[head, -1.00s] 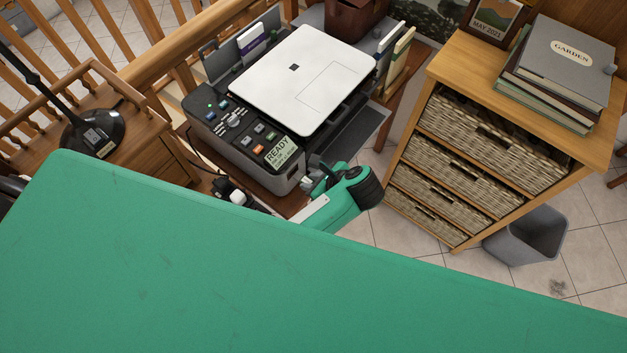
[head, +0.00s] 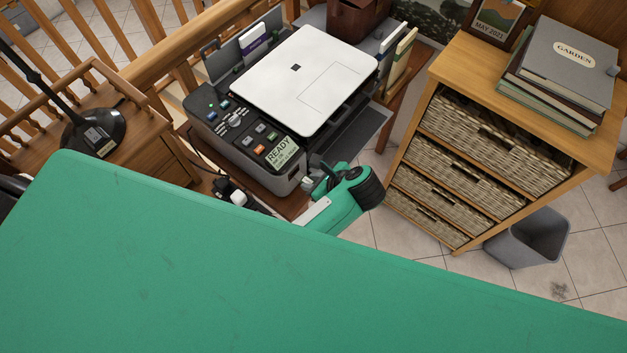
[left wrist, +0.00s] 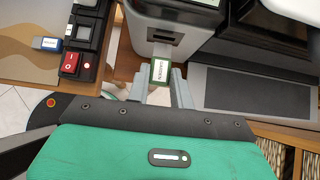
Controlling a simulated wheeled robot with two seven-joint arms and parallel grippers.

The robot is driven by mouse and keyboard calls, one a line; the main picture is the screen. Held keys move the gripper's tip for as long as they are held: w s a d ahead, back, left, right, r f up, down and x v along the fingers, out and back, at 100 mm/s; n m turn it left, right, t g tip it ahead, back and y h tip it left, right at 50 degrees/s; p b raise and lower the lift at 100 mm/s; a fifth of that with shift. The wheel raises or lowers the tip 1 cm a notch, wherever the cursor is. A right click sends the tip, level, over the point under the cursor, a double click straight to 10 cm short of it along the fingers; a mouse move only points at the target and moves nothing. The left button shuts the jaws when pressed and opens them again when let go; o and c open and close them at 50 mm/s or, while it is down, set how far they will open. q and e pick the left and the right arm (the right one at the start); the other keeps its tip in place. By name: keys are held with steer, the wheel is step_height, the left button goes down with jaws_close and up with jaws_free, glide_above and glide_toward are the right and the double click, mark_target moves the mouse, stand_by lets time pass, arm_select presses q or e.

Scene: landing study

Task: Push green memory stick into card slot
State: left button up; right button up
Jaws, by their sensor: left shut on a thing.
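The green memory stick (left wrist: 159,71), with a white label, is between the two grey fingers of my left gripper (left wrist: 160,88), which is shut on it. The printer (left wrist: 146,20) is straight ahead of it. In the head view, my left gripper (head: 311,182) is at the printer's front corner, and the stick is too small to make out. My right gripper is in neither current view.
A blue stick (left wrist: 46,43) lies beside a block with a red switch (left wrist: 71,63), left of the printer. The printer's dark tray (left wrist: 250,90) juts out on the right. A wicker-drawer cabinet (head: 470,150) and grey bin (head: 530,238) stand right of my arm.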

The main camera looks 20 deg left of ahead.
arm_select(q)
steer(key=shift+a, duration=0.2)
steer(key=shift+w+a, duration=0.2)
steer(key=shift+a, duration=0.1)
steer(key=shift+w+a, duration=0.3)
steer(key=shift+a, duration=0.6)
stand_by(0.6)
steer(key=o, duration=1)
steer(key=shift+o, duration=0.2)
